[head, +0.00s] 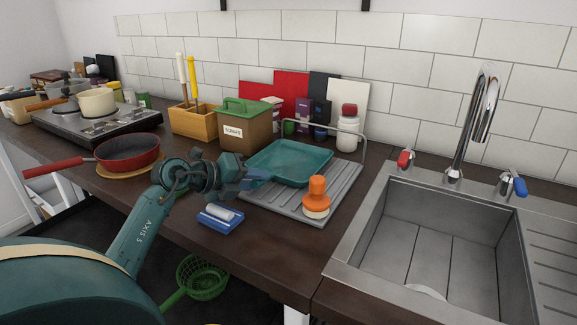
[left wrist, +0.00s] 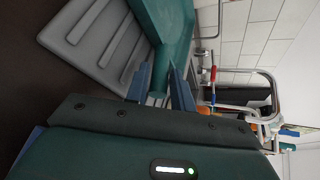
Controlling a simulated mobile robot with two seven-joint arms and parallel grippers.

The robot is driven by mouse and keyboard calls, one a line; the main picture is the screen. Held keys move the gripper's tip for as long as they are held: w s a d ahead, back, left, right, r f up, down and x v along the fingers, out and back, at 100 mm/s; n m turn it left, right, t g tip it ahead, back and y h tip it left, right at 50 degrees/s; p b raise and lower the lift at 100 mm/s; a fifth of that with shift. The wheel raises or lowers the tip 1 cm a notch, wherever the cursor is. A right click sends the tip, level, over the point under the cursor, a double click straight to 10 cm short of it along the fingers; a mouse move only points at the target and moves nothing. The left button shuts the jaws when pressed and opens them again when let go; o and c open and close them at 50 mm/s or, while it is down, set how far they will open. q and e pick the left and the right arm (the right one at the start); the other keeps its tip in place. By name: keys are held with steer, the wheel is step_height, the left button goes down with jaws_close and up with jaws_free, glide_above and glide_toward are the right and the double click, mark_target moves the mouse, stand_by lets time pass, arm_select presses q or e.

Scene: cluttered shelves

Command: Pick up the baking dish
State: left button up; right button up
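The baking dish (head: 292,163) is a shallow teal pan lying on a grey ribbed drying rack (head: 338,198) left of the sink. In the left wrist view the dish (left wrist: 168,28) runs from the top edge down to the fingers. My left gripper (head: 252,179) is at the dish's near left end. In the left wrist view my left gripper's blue fingers (left wrist: 160,78) stand apart, one on each side of the dish's near end. Whether they touch it is hard to see. My right gripper is in neither view.
An orange-topped scrubber (head: 317,197) stands on the rack near the dish. A blue sponge holder (head: 220,218) lies below my gripper. A green-lidded box (head: 245,127) stands behind. A red pan (head: 127,152) is left; the sink (head: 440,245) is right.

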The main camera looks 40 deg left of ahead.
arm_select(q)
steer(key=shift+w, duration=0.15)
jaws_close()
steer(key=shift+r, duration=0.1)
stand_by(0.4)
